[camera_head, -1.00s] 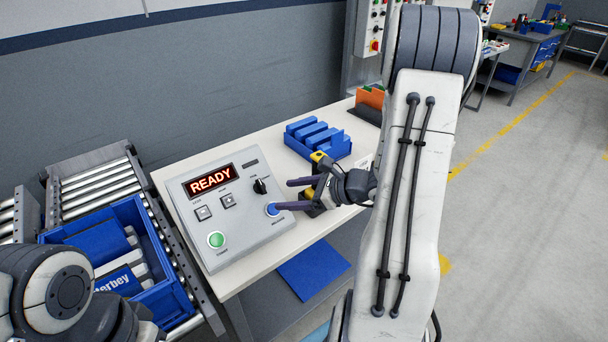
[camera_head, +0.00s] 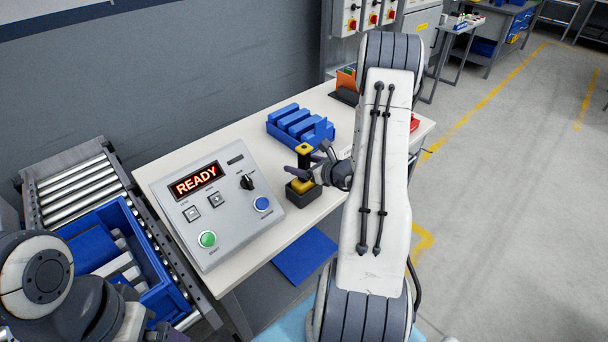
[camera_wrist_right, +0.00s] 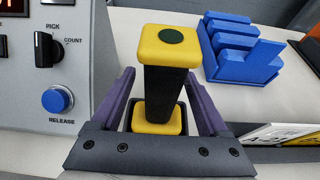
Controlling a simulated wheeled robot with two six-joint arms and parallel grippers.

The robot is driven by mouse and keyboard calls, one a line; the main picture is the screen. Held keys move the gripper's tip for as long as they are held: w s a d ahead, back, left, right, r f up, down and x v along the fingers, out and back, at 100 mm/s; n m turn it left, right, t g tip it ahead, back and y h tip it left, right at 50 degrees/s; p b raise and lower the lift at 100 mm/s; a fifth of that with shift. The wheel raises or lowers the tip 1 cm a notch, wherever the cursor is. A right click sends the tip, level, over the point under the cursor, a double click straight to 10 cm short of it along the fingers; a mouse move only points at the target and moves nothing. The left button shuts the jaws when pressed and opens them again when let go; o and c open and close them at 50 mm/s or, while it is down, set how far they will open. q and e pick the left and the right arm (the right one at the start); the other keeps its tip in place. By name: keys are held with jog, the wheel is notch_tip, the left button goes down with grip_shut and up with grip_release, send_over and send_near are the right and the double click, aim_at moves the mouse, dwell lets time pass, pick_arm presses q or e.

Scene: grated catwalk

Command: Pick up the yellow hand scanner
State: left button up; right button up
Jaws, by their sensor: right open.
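The yellow hand scanner (camera_head: 304,149) stands upright on the bench, with a yellow head, a black grip and a yellow lower part set in a dark holder (camera_head: 301,195). In the right wrist view the scanner (camera_wrist_right: 163,88) is between the two purple fingers of my right gripper (camera_wrist_right: 158,85), with a gap on each side. My right gripper (camera_head: 299,167) is open around the scanner in the head view, which shows its fingers small and partly overlapping. My left arm shows at the lower left, but its fingers are out of view.
A grey control box (camera_head: 215,205) reading READY, with buttons and a knob, stands left of the scanner. A blue rack of blocks (camera_head: 300,127) is behind it. A blue crate (camera_head: 165,290) sits on the roller conveyor (camera_head: 75,190) at left.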

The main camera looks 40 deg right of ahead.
jog(key=shift+x, duration=0.85)
jog(key=shift+c, duration=0.3)
grip_shut()
jog(key=shift+r, duration=0.1)
